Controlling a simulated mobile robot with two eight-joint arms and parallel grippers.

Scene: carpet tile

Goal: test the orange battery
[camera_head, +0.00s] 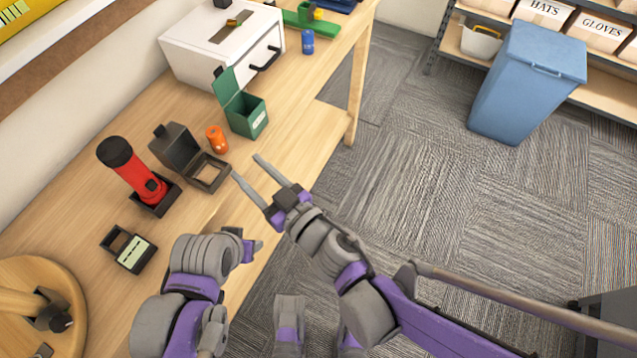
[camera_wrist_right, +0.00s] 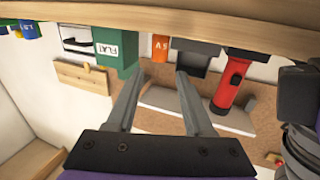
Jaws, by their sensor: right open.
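The orange battery (camera_head: 216,139) stands upright on the wooden table, between the dark open-lidded box and the green box. It also shows in the right wrist view (camera_wrist_right: 160,46), beyond the gap between my fingers. A small dark device with a pale display (camera_head: 130,250), perhaps the tester, lies at the table's left part; its slot looks empty. My right gripper (camera_head: 247,167) is open and empty, right of the dark box and apart from the battery. My left gripper (camera_head: 253,247) shows only in part near the table's front edge; its fingers are mostly hidden.
A dark open-lidded box (camera_head: 208,172) and a red flashlight (camera_head: 140,180) in a dark holder stand left of the battery. A green box (camera_head: 246,116) marked FLAT has its lid raised. Behind are a white cabinet (camera_head: 200,50) and a blue battery (camera_head: 307,42).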

